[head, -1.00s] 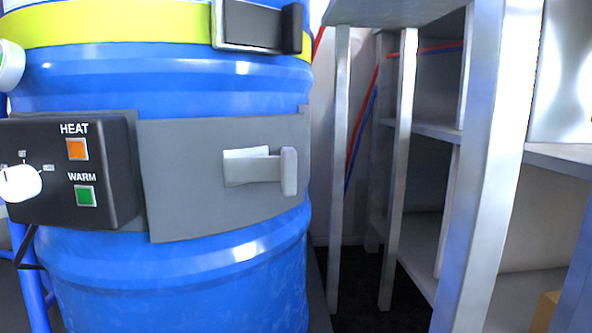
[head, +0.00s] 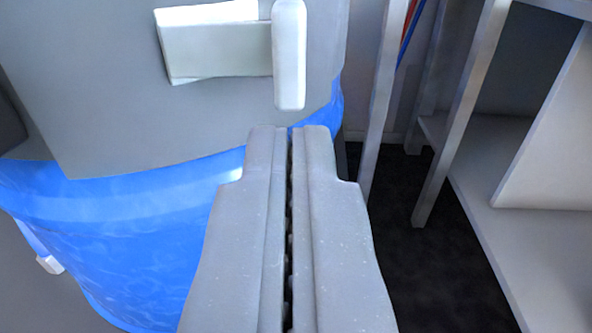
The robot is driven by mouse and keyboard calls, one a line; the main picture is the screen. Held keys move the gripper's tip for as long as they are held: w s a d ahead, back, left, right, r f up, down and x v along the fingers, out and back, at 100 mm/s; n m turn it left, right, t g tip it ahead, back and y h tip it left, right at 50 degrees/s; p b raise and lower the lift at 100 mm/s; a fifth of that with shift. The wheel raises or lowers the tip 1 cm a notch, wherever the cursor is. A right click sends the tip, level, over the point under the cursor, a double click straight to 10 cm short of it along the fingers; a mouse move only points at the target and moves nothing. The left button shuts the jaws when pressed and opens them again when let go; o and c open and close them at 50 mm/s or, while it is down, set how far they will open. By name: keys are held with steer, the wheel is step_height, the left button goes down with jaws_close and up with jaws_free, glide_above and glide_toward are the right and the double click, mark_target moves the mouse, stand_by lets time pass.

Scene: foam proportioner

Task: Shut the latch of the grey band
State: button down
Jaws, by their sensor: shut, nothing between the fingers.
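The grey band (head: 110,100) wraps the blue drum (head: 130,225) and fills the upper left of the view. Its pale latch (head: 215,50) lies on the band, with an upright light-grey handle (head: 289,55) at its right end. Whether the latch is fully closed cannot be told. My gripper (head: 289,130) is shut and empty, pointing up the picture. Its tips appear just below the handle's lower end, with a small gap in the picture. The gripper covers part of the drum's lower right side.
Metal shelving with upright posts (head: 455,115) stands to the right of the drum. A pale lower shelf (head: 530,245) juts out at the right. Dark floor (head: 430,275) shows between drum and shelving. Red and blue lines (head: 409,28) run behind the posts.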

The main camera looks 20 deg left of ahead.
mark_target(289, 67)
steer(key=b+x, duration=0.2)
steer(key=x, duration=0.5)
steer(key=shift+w+a, duration=0.1)
